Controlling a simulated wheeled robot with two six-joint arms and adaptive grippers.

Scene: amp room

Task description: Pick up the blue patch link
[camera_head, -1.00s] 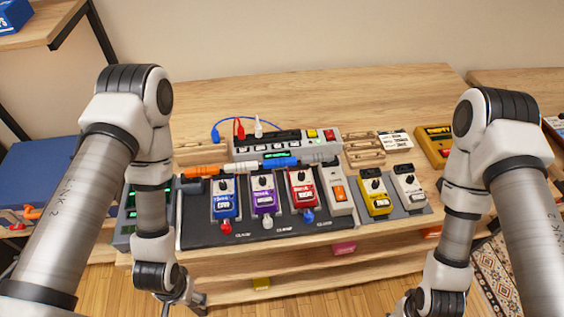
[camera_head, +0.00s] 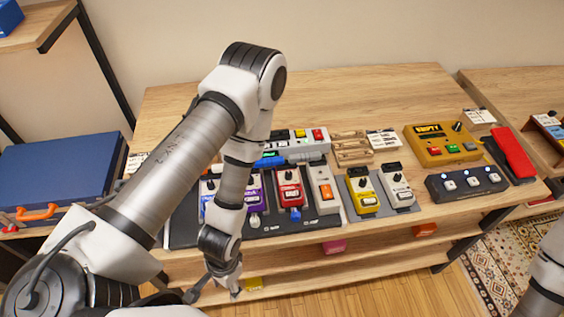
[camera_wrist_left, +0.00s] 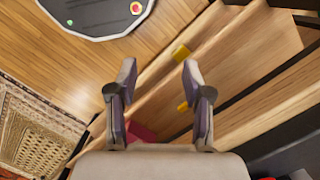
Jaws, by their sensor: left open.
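The blue patch link (camera_head: 270,161) lies on the table behind the row of pedals, in the head view. My left arm crosses in front of this area and hides the parts to its left. My left gripper (camera_head: 214,288) hangs low in front of the table's front edge, well below and apart from the blue link. In the left wrist view, its two fingers (camera_wrist_left: 159,75) are spread with nothing between them. The blue link does not show in that view. My right gripper is out of view; only part of my right arm shows at the lower right.
Red (camera_head: 289,188), yellow (camera_head: 364,196) and grey pedals stand before the link. A power strip (camera_head: 312,140) stands behind it. A yellow unit (camera_head: 440,143) is at right, a blue case (camera_head: 60,170) at left.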

